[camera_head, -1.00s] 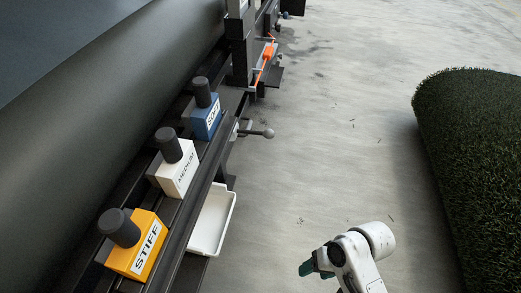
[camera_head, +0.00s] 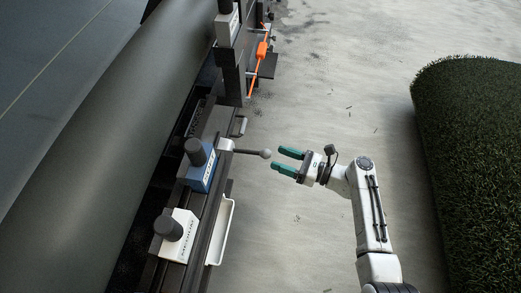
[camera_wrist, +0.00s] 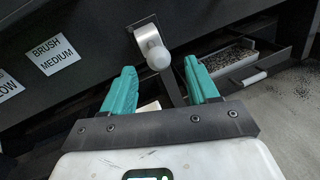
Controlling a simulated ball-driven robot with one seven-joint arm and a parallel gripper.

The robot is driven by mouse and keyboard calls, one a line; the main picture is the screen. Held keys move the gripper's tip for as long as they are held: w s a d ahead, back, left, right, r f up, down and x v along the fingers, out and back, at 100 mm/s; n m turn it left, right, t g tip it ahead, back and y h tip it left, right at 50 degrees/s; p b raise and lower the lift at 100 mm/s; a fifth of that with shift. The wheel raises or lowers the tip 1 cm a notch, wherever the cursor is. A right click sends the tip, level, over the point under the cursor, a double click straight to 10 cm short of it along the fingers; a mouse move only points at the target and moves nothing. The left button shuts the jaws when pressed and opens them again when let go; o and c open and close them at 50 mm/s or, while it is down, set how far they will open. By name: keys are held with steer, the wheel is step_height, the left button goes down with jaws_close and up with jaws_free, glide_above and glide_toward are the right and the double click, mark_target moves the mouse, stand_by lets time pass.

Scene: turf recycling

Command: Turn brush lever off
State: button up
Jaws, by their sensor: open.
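The brush lever (camera_head: 250,152) is a grey bar with a round ball knob. It sticks out to the right from the side of the dark machine in the head view. Its pale knob (camera_wrist: 157,57) also shows in the wrist view, on a metal bracket, between and beyond my green fingertips. My gripper (camera_head: 279,161) is open, just right of the knob, with its fingers pointing left toward it. In the wrist view my gripper (camera_wrist: 160,67) has nothing held between its fingers. I cannot tell whether the fingers touch the knob.
A blue block (camera_head: 197,173) and a white block (camera_head: 179,237) with dark knobs sit on the machine's rail. A white tray (camera_head: 226,232) hangs below. A "BRUSH MEDIUM" label (camera_wrist: 52,55) and an open drawer (camera_wrist: 232,66) flank the lever. Rolled turf (camera_head: 470,150) stands right.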

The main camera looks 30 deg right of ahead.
mark_target(260, 152)
steer(key=b+x, duration=0.1)
steer(key=x, duration=0.6)
steer(key=shift+w+a+b, duration=0.15)
steer(key=shift+a+b, duration=0.1)
steer(key=shift+b, duration=0.05)
jaws_close()
stand_by(0.4)
